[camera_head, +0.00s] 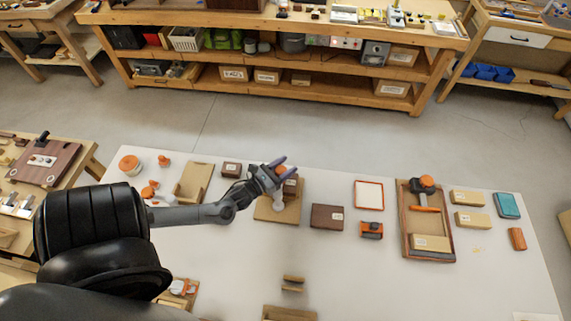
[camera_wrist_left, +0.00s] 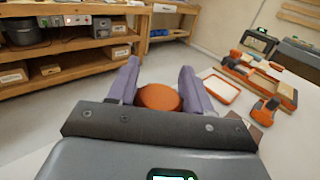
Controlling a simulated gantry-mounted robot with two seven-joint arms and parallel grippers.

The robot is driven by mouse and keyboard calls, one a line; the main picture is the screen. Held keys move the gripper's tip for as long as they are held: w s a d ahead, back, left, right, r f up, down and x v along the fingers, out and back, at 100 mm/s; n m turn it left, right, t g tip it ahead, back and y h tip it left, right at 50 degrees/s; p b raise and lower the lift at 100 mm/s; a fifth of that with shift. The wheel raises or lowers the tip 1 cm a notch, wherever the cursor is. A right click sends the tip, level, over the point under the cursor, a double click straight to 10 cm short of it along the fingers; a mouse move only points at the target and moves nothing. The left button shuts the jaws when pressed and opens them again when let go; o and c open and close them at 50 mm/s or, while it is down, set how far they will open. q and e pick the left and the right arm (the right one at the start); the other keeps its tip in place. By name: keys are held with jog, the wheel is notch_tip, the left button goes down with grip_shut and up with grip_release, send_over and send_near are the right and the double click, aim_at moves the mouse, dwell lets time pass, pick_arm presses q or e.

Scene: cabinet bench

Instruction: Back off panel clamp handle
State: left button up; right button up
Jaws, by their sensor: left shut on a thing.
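The panel clamp stands on a tan wooden base (camera_head: 266,211) on the white bench. Its round orange handle (camera_wrist_left: 158,97) sits between the two purple fingers of my left gripper (camera_head: 279,169). In the left wrist view my left gripper (camera_wrist_left: 161,90) is shut on the handle, with a finger on each side of it. A pale round post (camera_head: 279,200) shows below the gripper, and a brown block (camera_head: 291,187) is beside it. The gripper hides most of the handle in the head view. My right gripper is not in view.
A brown box (camera_head: 327,217) and an orange-and-black tool (camera_head: 371,230) lie to the right. A wooden tray (camera_head: 405,243) stands farther right. A tan holder (camera_head: 194,182) is to the left. The bench top (camera_head: 333,270) is mostly clear toward the front right.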

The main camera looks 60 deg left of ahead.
pick_arm(q)
jog(key=shift+r+y, duration=0.1)
jog(key=shift+y, duration=0.2)
jog(key=o, duration=1)
jog(key=v, duration=1)
jog(key=shift+s, duration=0.4)
